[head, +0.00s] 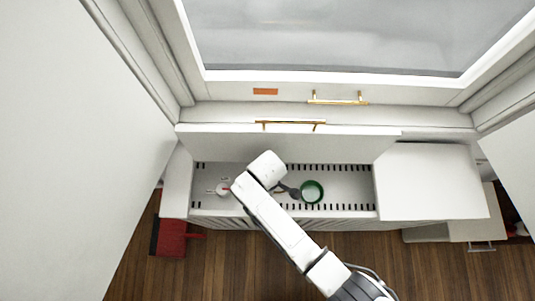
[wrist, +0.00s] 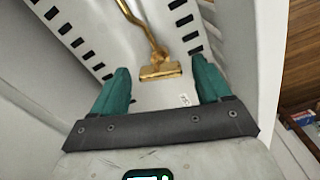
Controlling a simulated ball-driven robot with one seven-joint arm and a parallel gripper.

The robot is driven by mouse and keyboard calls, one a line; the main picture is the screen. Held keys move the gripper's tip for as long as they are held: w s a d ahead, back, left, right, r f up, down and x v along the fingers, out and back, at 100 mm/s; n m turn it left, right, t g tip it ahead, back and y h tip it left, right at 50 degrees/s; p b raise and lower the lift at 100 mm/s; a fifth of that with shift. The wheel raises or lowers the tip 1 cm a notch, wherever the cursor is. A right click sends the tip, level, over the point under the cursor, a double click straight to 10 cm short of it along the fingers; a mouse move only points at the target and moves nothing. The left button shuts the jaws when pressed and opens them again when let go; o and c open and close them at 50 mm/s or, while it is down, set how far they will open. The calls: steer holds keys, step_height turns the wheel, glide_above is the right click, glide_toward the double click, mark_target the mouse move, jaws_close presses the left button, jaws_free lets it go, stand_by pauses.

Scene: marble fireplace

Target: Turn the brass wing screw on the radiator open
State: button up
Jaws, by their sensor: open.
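The brass wing screw (wrist: 160,71) shows in the wrist view as a flat, wide brass head on a bent brass stem or pipe. It lies over the white radiator top (wrist: 95,30), which has rows of dark slots. My gripper (wrist: 159,76) is open, with one teal finger on each side of the brass head and space between them. I cannot tell how far below the fingertips the screw is. In the head view my arm reaches over the radiator (head: 345,180), and the screw is not clearly visible there.
A raised white panel (head: 350,145) with a brass handle (head: 290,123) stands behind. A red object (head: 171,238) lies on the floor.

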steer(key=shift+r, duration=0.1)
step_height(320, 180, up, 11)
steer(key=shift+f, duration=0.2)
steer(key=shift+d, duration=0.1)
stand_by(0.6)
